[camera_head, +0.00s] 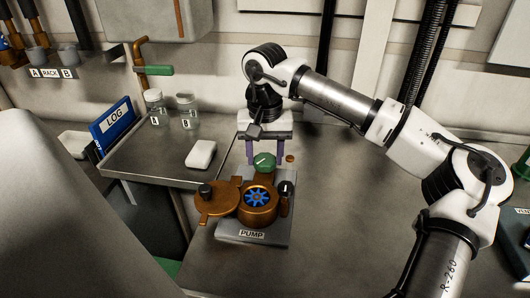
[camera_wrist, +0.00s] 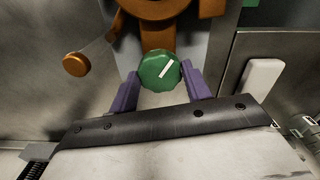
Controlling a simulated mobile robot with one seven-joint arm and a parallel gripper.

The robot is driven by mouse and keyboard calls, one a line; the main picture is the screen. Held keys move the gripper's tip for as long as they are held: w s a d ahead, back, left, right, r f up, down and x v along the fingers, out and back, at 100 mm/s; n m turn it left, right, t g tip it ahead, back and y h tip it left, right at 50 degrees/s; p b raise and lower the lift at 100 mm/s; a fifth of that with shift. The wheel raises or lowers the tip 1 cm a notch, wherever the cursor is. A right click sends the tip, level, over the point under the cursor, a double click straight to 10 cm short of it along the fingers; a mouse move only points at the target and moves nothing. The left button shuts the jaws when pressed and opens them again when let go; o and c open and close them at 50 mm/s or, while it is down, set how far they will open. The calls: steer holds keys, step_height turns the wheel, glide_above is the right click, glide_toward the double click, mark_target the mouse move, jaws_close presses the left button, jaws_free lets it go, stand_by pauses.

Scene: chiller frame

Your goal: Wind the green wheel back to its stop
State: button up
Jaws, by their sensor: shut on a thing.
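The green wheel (camera_head: 265,161) sits at the back of the pump (camera_head: 252,234), behind its round copper housing. In the wrist view the green wheel (camera_wrist: 160,70) is scalloped and carries a white pointer line slanting up to the right. My gripper (camera_head: 265,160) reaches down over it from behind. In the wrist view its purple fingers (camera_wrist: 163,78) stand on either side of the wheel, shut on it. The wheel's stop cannot be made out. The pump's copper lid (camera_head: 216,197) is swung open to the left, showing a blue impeller (camera_head: 257,198).
A small copper cap (camera_head: 290,158) lies right of the wheel; it also shows in the wrist view (camera_wrist: 76,64). A tray (camera_head: 150,172) at left holds jars A (camera_head: 155,108) and B (camera_head: 187,112) and a white block (camera_head: 201,154). Bench space right of the pump is clear.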

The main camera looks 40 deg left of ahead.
mark_target(264, 159)
steer(key=n, duration=0.7)
stand_by(0.7)
steer(key=o, duration=1)
step_height(264, 159, up, 14)
steer(key=shift+f+b, duration=0.1)
steer(key=shift+b, duration=0.25)
steer(key=shift+s+f, duration=0.1)
